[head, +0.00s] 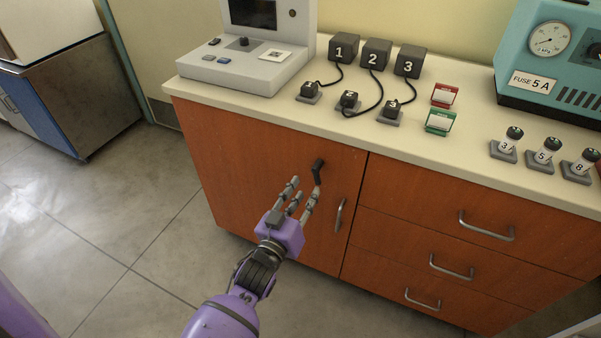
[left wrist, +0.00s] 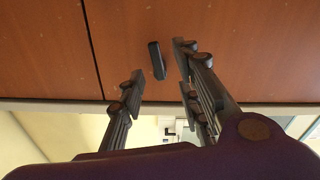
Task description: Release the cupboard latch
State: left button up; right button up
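The cupboard latch (head: 318,170) is a small black handle near the top of the orange-brown cupboard door (head: 245,165), tilted slightly from upright. It also shows in the left wrist view as a dark bar (left wrist: 157,60) between the lines of my fingers. My left gripper (head: 304,188) is open, its fingers pointing at the door just below the latch. In the left wrist view the left gripper (left wrist: 160,65) has its fingers spread on both sides of the latch, and no clear contact shows. My right gripper is in neither view.
A metal door handle (head: 339,214) is right of the gripper. Drawers with handles (head: 486,228) are further right. The countertop (head: 450,160) above holds numbered black boxes (head: 375,53), small plugs, red and green cards, a grey device (head: 250,70) and a teal fuse unit (head: 545,60).

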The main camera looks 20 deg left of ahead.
aim_at(316, 178)
pick_arm(q)
jog(key=w, duration=0.7)
jog(key=shift+w+d, duration=0.15)
jog(key=shift+d, duration=0.25)
